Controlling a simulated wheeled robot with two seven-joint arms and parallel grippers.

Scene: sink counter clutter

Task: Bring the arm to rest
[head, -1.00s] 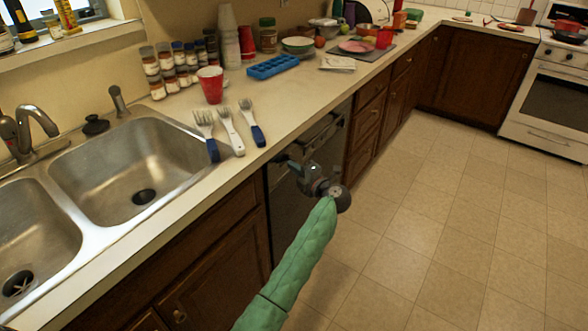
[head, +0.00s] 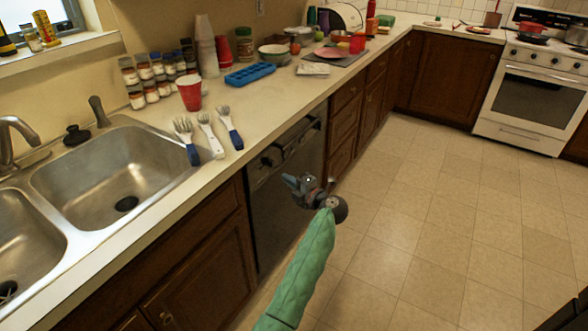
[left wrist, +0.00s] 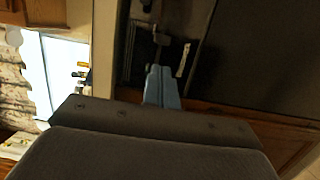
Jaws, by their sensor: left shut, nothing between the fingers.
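My left arm, in a green sleeve, comes in from the bottom of the head view. My left gripper (head: 290,182) is shut and empty, in front of the dark dishwasher (head: 268,215) and below the counter edge. In the left wrist view its fingers (left wrist: 162,85) are together, with the dark appliance front beyond them. My right gripper is not in view. A dark piece at the bottom right corner of the head view is too cut off to make out.
A double sink (head: 110,170) is at left. A white stove (head: 530,95) stands far right. The tiled floor (head: 430,220) is clear.

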